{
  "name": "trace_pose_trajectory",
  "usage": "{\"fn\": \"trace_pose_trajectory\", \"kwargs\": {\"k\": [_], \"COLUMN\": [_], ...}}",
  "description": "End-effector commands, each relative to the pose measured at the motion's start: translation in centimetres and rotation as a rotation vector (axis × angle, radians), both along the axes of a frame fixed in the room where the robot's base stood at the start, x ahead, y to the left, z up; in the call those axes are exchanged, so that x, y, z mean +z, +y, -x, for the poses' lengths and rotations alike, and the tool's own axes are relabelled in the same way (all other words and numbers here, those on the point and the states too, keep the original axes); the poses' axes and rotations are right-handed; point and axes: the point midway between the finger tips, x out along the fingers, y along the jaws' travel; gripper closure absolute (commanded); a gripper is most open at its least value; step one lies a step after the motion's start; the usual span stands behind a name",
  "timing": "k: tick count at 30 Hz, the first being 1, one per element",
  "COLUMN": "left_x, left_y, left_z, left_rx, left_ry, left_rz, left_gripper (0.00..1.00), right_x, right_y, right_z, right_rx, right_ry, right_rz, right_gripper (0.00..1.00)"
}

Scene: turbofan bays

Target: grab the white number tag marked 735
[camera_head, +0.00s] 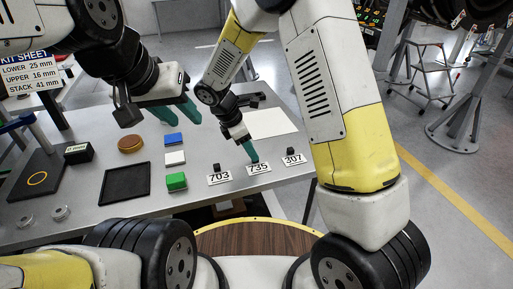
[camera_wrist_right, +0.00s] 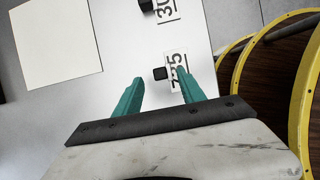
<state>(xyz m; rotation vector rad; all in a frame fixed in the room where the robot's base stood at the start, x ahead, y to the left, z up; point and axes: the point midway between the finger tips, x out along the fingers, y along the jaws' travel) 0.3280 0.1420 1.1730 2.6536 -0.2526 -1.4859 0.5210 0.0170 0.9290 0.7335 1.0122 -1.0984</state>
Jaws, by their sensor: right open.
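The white tag marked 735 (camera_head: 258,168) lies on the grey table near its front edge, between the tags 703 (camera_head: 220,178) and 307 (camera_head: 293,159). My right gripper (camera_head: 251,152) is just above tag 735, pointing down, and partly hides it. In the right wrist view the tag (camera_wrist_right: 176,63) and its black knob (camera_wrist_right: 160,73) show just beyond the fingertips. The right gripper (camera_wrist_right: 162,80) is open and empty, with the knob in line with the gap. My left gripper (camera_head: 173,115) is open and empty over the table, farther left.
Green (camera_head: 176,181), white (camera_head: 174,158) and blue (camera_head: 173,139) blocks stand left of the tags, beside a black tray (camera_head: 126,184). A white sheet (camera_head: 270,123) lies behind the tags. A round wooden-topped piece (camera_head: 250,238) sits before the table.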

Motion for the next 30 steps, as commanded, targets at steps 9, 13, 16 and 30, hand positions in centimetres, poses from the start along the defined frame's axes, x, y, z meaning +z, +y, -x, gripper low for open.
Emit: {"fn": "trace_pose_trajectory", "kwargs": {"k": [9,13,16,30], "left_x": [0.0,0.0,0.0,0.0], "left_y": [0.0,0.0,0.0,0.0], "left_z": [0.0,0.0,0.0,0.0], "left_rx": [0.0,0.0,0.0,0.0], "left_ry": [0.0,0.0,0.0,0.0], "left_rz": [0.0,0.0,0.0,0.0], "left_gripper": [0.64,0.64,0.64,0.64], "right_x": [-2.9,-2.9,-2.9,-2.9], "right_y": [-1.1,-1.1,-1.1,-1.1], "right_z": [-0.4,-0.4,-0.4,-0.4], "right_rx": [-0.001,-0.002,-0.002,-0.002], "right_ry": [0.001,-0.001,0.0,0.0], "right_rz": [0.0,0.0,0.0,0.0], "right_gripper": [0.53,0.53,0.65,1.0]}}
